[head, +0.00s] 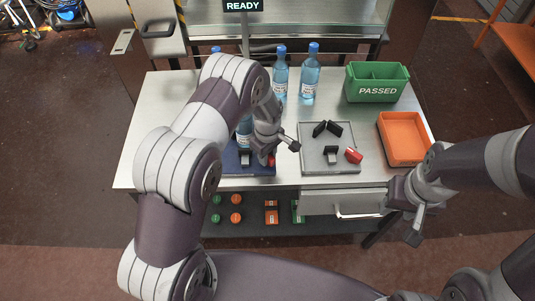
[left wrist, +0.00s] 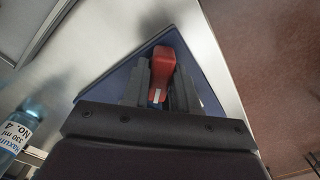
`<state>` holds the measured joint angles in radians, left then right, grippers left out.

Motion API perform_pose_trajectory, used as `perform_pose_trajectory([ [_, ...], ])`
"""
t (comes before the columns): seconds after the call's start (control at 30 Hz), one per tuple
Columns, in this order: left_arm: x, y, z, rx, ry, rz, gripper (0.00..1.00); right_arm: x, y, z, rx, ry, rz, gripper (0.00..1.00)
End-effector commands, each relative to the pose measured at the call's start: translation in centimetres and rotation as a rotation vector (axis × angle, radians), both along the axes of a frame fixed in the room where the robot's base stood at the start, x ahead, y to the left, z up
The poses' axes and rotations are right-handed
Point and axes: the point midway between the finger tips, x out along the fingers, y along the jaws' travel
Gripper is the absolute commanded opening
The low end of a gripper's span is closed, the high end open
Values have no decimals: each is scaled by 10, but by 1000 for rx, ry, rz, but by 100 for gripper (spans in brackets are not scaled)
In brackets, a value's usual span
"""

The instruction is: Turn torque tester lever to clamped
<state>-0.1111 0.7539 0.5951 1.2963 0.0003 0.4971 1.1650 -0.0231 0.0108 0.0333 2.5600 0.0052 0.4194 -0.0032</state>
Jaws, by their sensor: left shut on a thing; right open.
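The torque tester is not labelled in view. A blue base plate (head: 233,170) lies on the left part of the table under my left gripper (head: 268,157). In the left wrist view, my left gripper (left wrist: 160,85) is shut on a red lever (left wrist: 161,62) above the blue plate (left wrist: 205,88). My arm hides much of this station in the head view. A grey base plate (head: 312,164) to the right carries black jaws (head: 327,129) and another red lever (head: 354,155). My right gripper (head: 416,226) is open and empty, in front of the table's right side.
Blue bottles (head: 310,75) stand at the back. A green PASSED bin (head: 377,84) and an orange tray (head: 404,139) are on the right. A READY display (head: 243,5) stands behind. The lower shelf (head: 250,230) holds small green and orange parts.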

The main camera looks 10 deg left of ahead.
Motion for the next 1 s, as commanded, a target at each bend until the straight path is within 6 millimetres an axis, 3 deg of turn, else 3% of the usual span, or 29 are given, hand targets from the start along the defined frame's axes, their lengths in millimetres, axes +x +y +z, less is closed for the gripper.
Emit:
perform_pose_trajectory([
  [0.37, 1, 0, -1, 1, -3, -196, 0, 0, 0, -11, 0, 0, 0, 43],
  [1.0, 2, 0, 0, 1, -4, -802, 0, 0, 0, -30, 0, 0, 0, 43],
])
